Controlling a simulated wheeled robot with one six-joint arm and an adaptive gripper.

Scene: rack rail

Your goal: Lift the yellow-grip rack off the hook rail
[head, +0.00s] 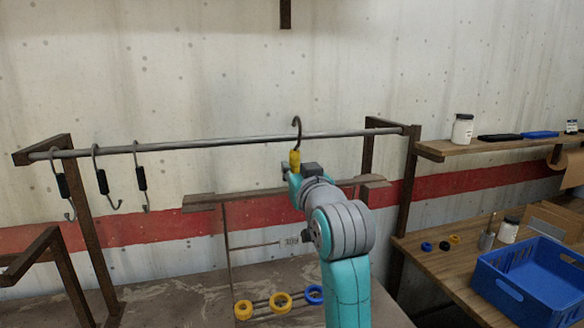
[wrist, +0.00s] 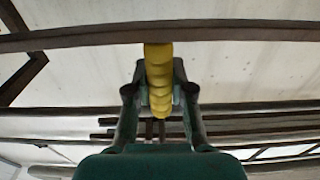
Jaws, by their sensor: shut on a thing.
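The yellow grip (head: 294,158) sits below a dark hook (head: 298,124) at the hook rail (head: 235,141). The hook's curved top stands clearly above the rail, with its shank crossing the rail in the picture. I cannot tell whether its tip is fully clear. My gripper (head: 291,171) is shut on the yellow grip; in the wrist view the ribbed grip (wrist: 158,75) lies between both fingers. A brown crossbar (head: 245,196) and a thin upright rod (head: 227,245) show below, partly hidden by my arm; their link to the grip is hidden.
Several black-grip hooks (head: 102,182) hang at the rail's left. Yellow and blue rings (head: 280,301) sit low in the middle. A side bench (head: 430,252) at right bears a blue crate (head: 530,283) and jars. A shelf (head: 480,145) stands right of the rail post.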

